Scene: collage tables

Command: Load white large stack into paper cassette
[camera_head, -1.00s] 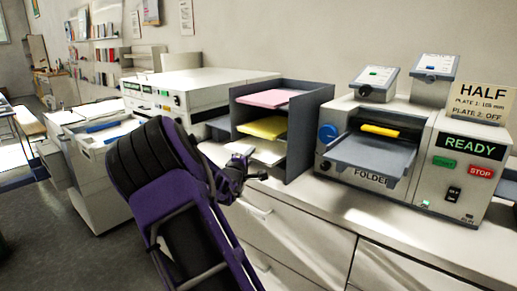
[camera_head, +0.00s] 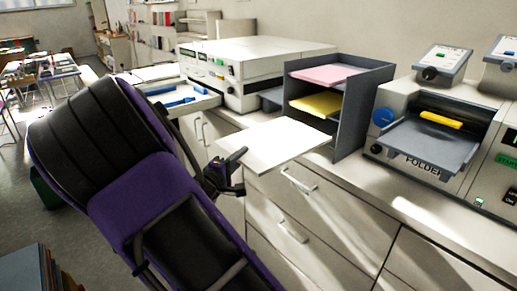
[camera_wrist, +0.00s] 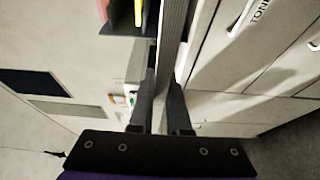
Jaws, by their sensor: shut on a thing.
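My gripper (camera_head: 226,170) is shut on the near left edge of a white large stack (camera_head: 275,143), held flat and clear of the grey sorter, in front of the counter. In the wrist view the stack (camera_wrist: 171,45) shows edge-on between the two fingers (camera_wrist: 160,108). The paper cassette, an open white drawer with blue guides (camera_head: 187,99), juts from the left end of the white printer (camera_head: 262,65). My arm hides part of the area below the cassette.
The grey sorter (camera_head: 352,120) holds a pink stack (camera_head: 326,74) and a yellow stack (camera_head: 318,104). A folder machine (camera_head: 440,125) stands to its right. Cabinet drawers with handles (camera_head: 300,181) lie below the counter.

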